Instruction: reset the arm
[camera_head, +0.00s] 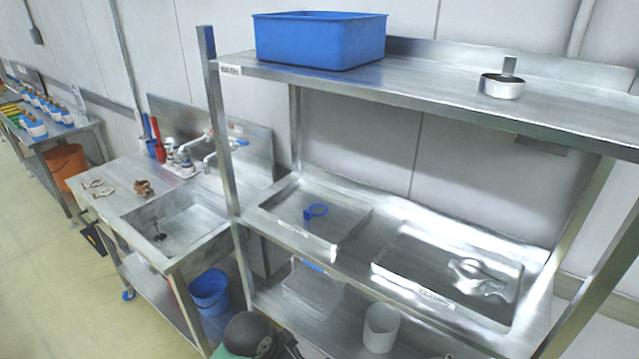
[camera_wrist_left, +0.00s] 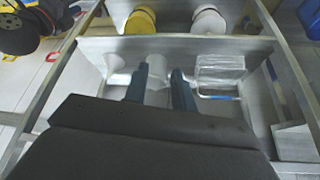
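My left gripper (camera_wrist_left: 161,75) shows in the left wrist view as two dark blue fingers. The fingers stand apart with a visible gap, so it is open, and nothing is clearly held. A pale cylinder (camera_wrist_left: 157,86) shows between and beyond the fingers; I cannot tell how far away it is. In the head view a dark rounded part at the bottom edge may be my own arm, but I cannot make out a gripper there. My right gripper is in neither view.
A steel rack holds a blue bin (camera_head: 320,42) and a metal pan (camera_head: 502,87) on top. A clear box (camera_head: 312,288) and white container (camera_head: 381,328) sit lower. A sink (camera_head: 178,222) stands left; floor is open further left.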

